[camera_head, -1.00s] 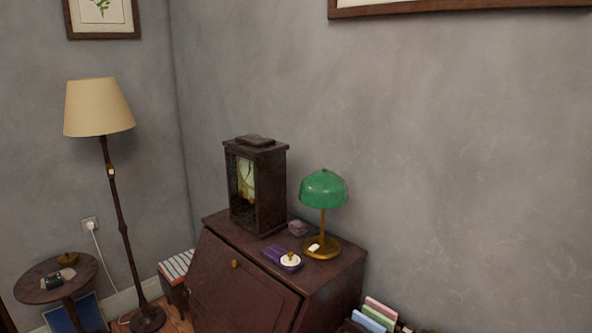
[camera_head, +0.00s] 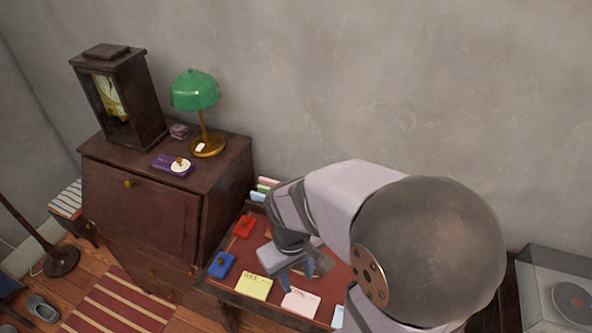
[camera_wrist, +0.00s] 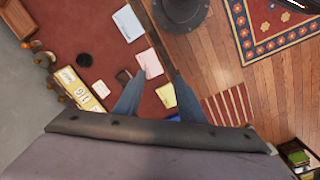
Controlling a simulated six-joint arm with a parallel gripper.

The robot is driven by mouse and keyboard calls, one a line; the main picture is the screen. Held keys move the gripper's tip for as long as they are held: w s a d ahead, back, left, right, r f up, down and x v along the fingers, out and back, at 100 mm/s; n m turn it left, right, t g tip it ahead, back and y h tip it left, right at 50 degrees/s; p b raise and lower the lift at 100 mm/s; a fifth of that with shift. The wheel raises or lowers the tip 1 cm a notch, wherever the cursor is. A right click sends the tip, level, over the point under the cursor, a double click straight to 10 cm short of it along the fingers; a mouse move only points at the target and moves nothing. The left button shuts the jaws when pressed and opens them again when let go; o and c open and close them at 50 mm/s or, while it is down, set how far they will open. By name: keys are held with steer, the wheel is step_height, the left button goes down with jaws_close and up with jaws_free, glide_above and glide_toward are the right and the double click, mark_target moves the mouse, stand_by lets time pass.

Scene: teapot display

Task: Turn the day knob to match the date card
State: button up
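A calendar block (camera_wrist: 82,89) with pale yellow lettered panels lies at the left of the wrist view, with several small round knobs along its left side. Its lettering is too small and turned to read surely. In the head view I cannot make it out. A yellow card (camera_head: 253,286), a pink card (camera_head: 300,301) and a pale blue card (camera_head: 338,317) lie on the red desk top; I cannot tell which is the date card. My gripper (camera_head: 297,274) is over the desk, above the cards. In the wrist view its fingers (camera_wrist: 160,74) are apart with nothing held.
A red block (camera_head: 244,227) and a blue block (camera_head: 221,265) sit at the desk's left. A black round thing (camera_wrist: 84,60) lies beside the calendar. A dark cabinet (camera_head: 140,205) with a green lamp (camera_head: 195,90) stands left. A glass case (camera_head: 560,285) stands right.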

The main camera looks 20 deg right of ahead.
steer(key=shift+w+d+f+n+t+h+b, duration=0.9)
steer(key=shift+w+d+f+n+h+b, duration=1.05)
steer(key=shift+w+d+f+n+b, duration=3.2)
steer(key=shift+w+d+f+n+t+h+b, duration=0.9)
steer(key=shift+w+d+f+n+h+b, duration=1.6)
steer(key=shift+w, duration=5.25)
steer(key=shift+w+d+f+n+t+h+b, duration=1.2)
steer(key=shift+w+d+f+n+b, duration=1.65)
steer(key=shift+w+d+f+b, duration=2.65)
steer(key=w+r+p, duration=0.1)
steer(key=w+a+r+p, duration=0.1)
steer(key=r, duration=0.1)
steer(key=shift+a+g+h, duration=0.15)
steer(key=shift+g+h, duration=0.1)
steer(key=shift+g, duration=0.05)
steer(key=shift+c, duration=0.6)
jaws_close()
